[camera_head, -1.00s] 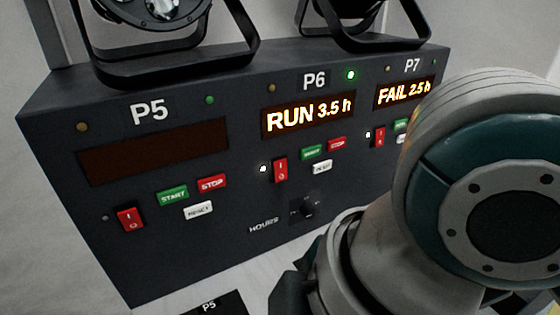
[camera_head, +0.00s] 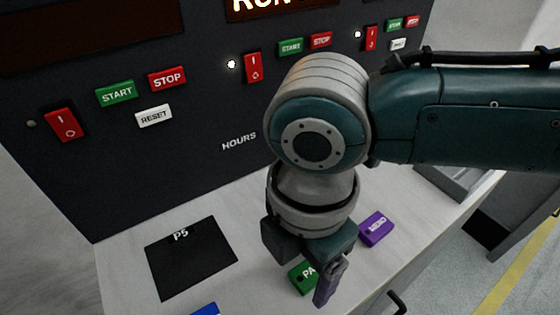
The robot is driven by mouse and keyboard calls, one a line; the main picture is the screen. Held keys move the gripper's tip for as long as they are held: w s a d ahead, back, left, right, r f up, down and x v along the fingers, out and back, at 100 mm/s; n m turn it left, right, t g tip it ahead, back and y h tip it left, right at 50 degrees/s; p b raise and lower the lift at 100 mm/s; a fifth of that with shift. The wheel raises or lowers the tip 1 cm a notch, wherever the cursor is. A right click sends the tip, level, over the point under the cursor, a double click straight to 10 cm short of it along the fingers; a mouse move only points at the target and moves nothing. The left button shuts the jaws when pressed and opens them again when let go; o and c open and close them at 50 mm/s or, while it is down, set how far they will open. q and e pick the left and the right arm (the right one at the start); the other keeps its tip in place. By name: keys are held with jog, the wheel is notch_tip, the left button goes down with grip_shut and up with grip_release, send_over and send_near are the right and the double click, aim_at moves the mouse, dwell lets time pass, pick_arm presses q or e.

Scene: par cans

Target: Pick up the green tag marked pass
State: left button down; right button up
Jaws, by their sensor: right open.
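The green tag (camera_head: 300,277) lies flat on the pale bench top at the lower middle of the head view. The letters "PA" show on it; the rest is hidden behind my right gripper. My right gripper (camera_head: 308,277) points down above or beside the tag, its near finger in front of the tag. It is open, and I cannot tell whether it touches the tag. My left gripper is not in view.
A purple tag (camera_head: 376,229) lies just right of the gripper. A blue tag (camera_head: 205,310) is cut off at the bottom edge. A black P5 mat (camera_head: 190,262) lies at left. The dark control panel (camera_head: 190,170) with buttons and switches stands behind the bench top (camera_head: 268,240).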

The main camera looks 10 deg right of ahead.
jog(key=shift+f, duration=0.95)
jog(key=shift+c, duration=0.4)
grip_shut()
